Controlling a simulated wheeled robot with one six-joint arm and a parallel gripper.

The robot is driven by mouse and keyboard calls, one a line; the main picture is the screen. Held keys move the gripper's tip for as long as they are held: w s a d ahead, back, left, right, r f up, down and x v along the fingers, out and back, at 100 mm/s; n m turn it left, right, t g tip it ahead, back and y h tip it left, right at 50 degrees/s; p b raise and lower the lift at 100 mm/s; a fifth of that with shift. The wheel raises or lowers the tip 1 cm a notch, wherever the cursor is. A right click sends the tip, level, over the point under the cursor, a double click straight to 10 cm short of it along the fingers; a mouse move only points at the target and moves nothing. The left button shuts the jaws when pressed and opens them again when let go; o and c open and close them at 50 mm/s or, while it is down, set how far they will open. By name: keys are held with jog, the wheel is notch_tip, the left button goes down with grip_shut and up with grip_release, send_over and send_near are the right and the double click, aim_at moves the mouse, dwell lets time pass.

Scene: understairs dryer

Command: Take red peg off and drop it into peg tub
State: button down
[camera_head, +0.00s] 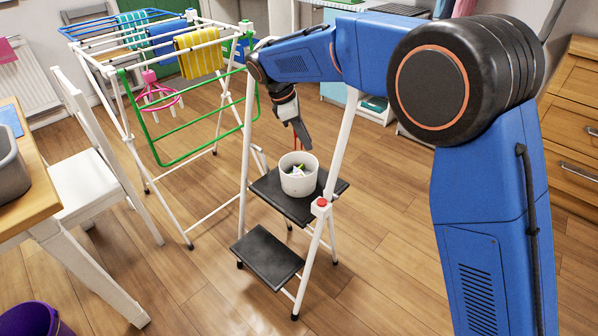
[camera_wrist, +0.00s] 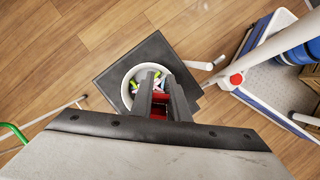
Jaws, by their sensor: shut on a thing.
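My gripper (camera_head: 301,138) points down just above the white peg tub (camera_head: 298,183), which stands on the upper black step of a step stool. In the wrist view, my gripper (camera_wrist: 160,88) is shut on the red peg (camera_wrist: 158,108), which shows between its jaws. A little red also shows at the fingers in the head view. The tub also shows in the wrist view (camera_wrist: 127,92), just past the fingertips, with several green, white and other coloured pegs inside. The fingers hide part of the tub's right side and of the peg.
The step stool (camera_head: 268,257) has a lower black step and white legs. A drying rack (camera_head: 125,95) with a yellow striped towel (camera_head: 200,53) and blue cloths stands to the left. A white chair (camera_head: 95,165) and table are further left. Wooden drawers stand at the right.

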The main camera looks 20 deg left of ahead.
aim_at(295, 134)
notch_tip(295, 134, down, 5)
jog(key=shift+f, duration=0.1)
dwell(0.4)
jog(key=c, duration=1.6)
grip_release()
jog(key=shift+v, duration=3.75)
jog(key=shift+s, duration=0.15)
